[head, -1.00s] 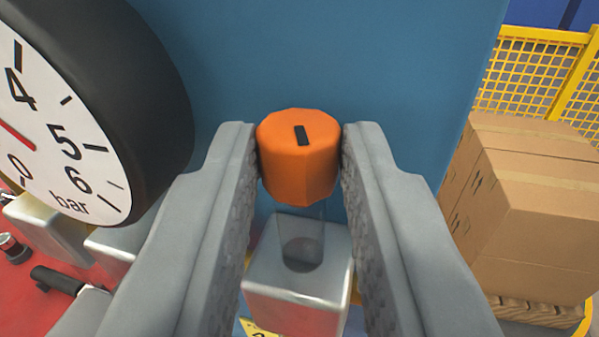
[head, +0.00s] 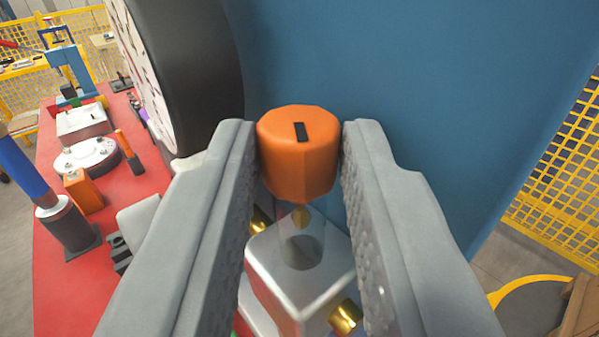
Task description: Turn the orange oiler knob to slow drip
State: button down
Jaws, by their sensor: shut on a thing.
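The orange oiler knob (head: 297,160) is in the middle of the head view, a faceted cap with a short black mark on its top. The mark points nearly straight up the picture, with a slight lean. My gripper (head: 298,150) is shut on the knob, one grey finger on its left side and one on its right. Below the knob stands a silver metal block (head: 300,275) with brass fittings (head: 346,317). The fingers hide parts of the block. No drip scale or drip setting mark can be read.
A large black-rimmed pressure gauge (head: 190,70) stands close on the left, seen edge-on. A blue panel (head: 420,90) is behind the knob. A red surface (head: 60,290) with several parts lies at left. Yellow mesh fencing (head: 560,190) is at right.

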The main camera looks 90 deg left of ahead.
dwell(0.4)
jog(key=c, duration=1.5)
grip_release()
jog(key=m+t, duration=0.1)
jog(key=t, duration=0.1)
jog(key=m+t+h, duration=0.1)
jog(key=m+t, duration=0.1)
jog(key=shift+s+a+t, duration=0.1)
jog(key=shift+s+t, duration=0.2)
jog(key=shift+s, duration=0.1)
jog(key=m+t+h, duration=0.1)
jog(key=m+t, duration=0.1)
jog(key=t, duration=0.1)
jog(key=m+t+h, duration=0.1)
jog(key=shift+s+a+h, duration=0.2)
jog(key=shift+s+h, duration=0.1)
jog(key=shift+s+a+m+t+h, duration=0.1)
jog(key=shift+a+m+t+h, duration=0.05)
jog(key=shift+m+t+h, duration=0.9)
jog(key=shift+s+a+m+t+h, duration=0.1)
jog(key=shift+s+m+t+h, duration=0.05)
jog(key=shift+m+t+h, duration=0.9)
jog(key=shift+s+a+m+t+h, duration=0.15)
jog(key=shift+m+t+h, duration=0.65)
jog(key=shift+h, duration=0.4)
